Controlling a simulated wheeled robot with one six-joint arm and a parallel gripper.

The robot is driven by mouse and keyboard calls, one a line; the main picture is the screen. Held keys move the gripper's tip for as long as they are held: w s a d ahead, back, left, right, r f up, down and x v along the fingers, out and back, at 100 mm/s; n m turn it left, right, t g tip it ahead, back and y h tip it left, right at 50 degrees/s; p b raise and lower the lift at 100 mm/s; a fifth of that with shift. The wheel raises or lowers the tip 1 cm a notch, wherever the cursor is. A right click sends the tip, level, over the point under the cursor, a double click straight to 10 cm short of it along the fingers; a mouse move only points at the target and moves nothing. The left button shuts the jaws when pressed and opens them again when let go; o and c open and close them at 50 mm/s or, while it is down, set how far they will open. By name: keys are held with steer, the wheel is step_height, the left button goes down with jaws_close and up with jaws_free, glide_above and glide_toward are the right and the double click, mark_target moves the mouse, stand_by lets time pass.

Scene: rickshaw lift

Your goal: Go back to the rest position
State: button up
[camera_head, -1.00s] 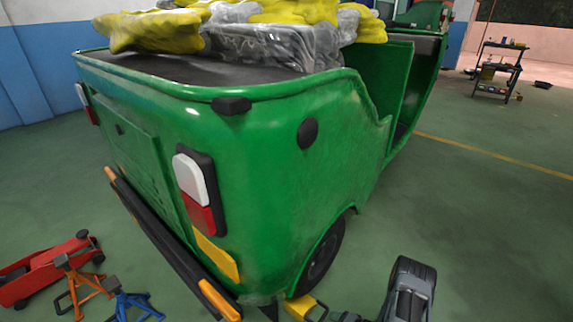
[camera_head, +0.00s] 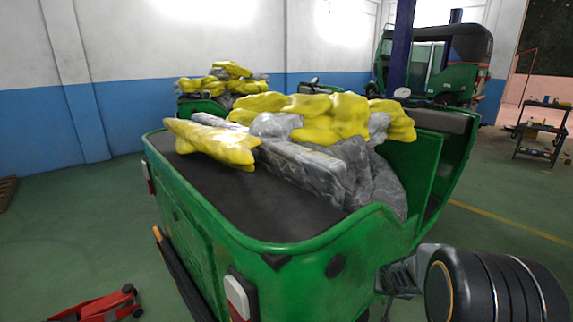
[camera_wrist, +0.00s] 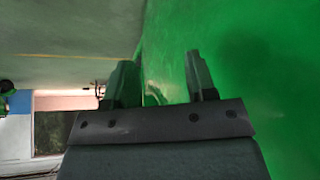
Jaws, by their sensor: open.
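My gripper (camera_wrist: 160,68) shows in the wrist view with its two fingers apart and nothing clearly held between them. The green side of the rickshaw (camera_wrist: 250,70) fills the right of that view, close to the fingers; I cannot tell whether they touch it. In the head view, my dark arm stands at the lower right, beside the rear of the green rickshaw (camera_head: 235,238).
Yellow bags (camera_head: 335,115) and grey plastic-wrapped bundles (camera_head: 310,170) lie on the rickshaw's bed. A red floor jack (camera_head: 108,306) lies at lower left. A tool cart (camera_head: 540,130) stands at right. Another green rickshaw (camera_head: 440,60) and a blue post (camera_head: 402,45) are behind.

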steer(key=s+a+r+n+y+p, duration=0.1)
steer(key=s+a+r+p, duration=0.3)
steer(key=r, duration=0.5)
steer(key=s+a+r+n+g+p, duration=0.1)
steer(key=s+a+r+p, duration=0.3)
steer(key=s+r, duration=0.5)
steer(key=s+a+r+n+g+y+p, duration=0.1)
steer(key=s+a+r+p, duration=0.3)
steer(key=r, duration=0.5)
steer(key=shift+s+a+r+n+y+p, duration=0.2)
steer(key=shift+s+a+n+y+p, duration=0.25)
steer(key=shift+s+a, duration=0.6)
steer(key=shift+s+d, duration=0.15)
steer(key=shift+s, duration=0.05)
steer(key=shift+c, duration=0.8)
